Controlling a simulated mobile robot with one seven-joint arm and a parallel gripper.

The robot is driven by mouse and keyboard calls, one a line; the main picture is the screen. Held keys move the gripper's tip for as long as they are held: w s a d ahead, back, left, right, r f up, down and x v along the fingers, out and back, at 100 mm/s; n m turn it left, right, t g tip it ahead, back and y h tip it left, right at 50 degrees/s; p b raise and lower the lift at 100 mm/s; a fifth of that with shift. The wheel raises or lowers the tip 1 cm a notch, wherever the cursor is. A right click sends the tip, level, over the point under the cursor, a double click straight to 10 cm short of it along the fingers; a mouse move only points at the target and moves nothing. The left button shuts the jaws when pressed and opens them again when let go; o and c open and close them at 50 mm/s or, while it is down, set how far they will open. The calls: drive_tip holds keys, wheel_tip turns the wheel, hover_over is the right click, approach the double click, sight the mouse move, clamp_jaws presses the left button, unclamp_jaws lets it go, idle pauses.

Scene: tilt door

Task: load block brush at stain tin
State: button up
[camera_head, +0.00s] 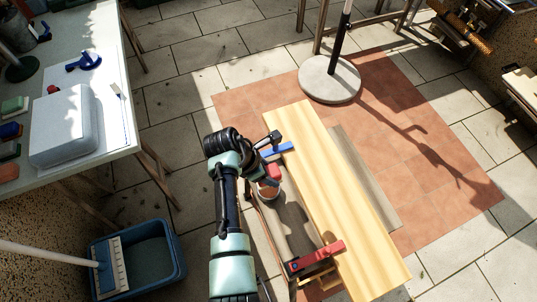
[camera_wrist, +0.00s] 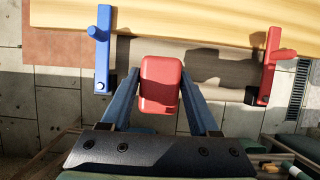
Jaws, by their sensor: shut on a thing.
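My gripper (camera_wrist: 160,78) is shut on the red block brush (camera_wrist: 160,92), with one finger on each side. In the head view the red brush (camera_head: 273,172) shows below my gripper (camera_head: 266,162). The stain tin (camera_head: 267,190), a small round pot with a pale rim and reddish inside, is just below the brush in the picture, partly covered by my arm. I cannot tell whether brush and tin touch. The tin is not clearly seen in the wrist view. The brush's bristles are hidden.
A long pale wooden board (camera_head: 335,200) lies beside the gripper, with a blue clamp (camera_head: 277,150) and a red clamp (camera_head: 315,257) at its left edge. A blue bucket (camera_head: 170,270) stands left on the floor. A white table (camera_head: 115,55) is upper left; a pole base (camera_head: 329,80) stands behind.

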drive_tip(key=shift+w+f, duration=0.1)
drive_tip(key=shift+f, duration=0.05)
drive_tip(key=shift+s+f+b, duration=0.25)
drive_tip(key=shift+f+b, duration=0.55)
drive_tip(key=shift+b, duration=0.3)
wheel_tip(320, 180, down, 4)
drive_tip(key=b, duration=0.4)
drive_tip(key=shift+b, duration=0.4)
drive_tip(key=shift+f, duration=0.55)
idle(1.1)
drive_tip(key=shift+r, duration=0.15)
wheel_tip(320, 180, up, 7)
drive_tip(key=p, duration=0.8)
idle(0.7)
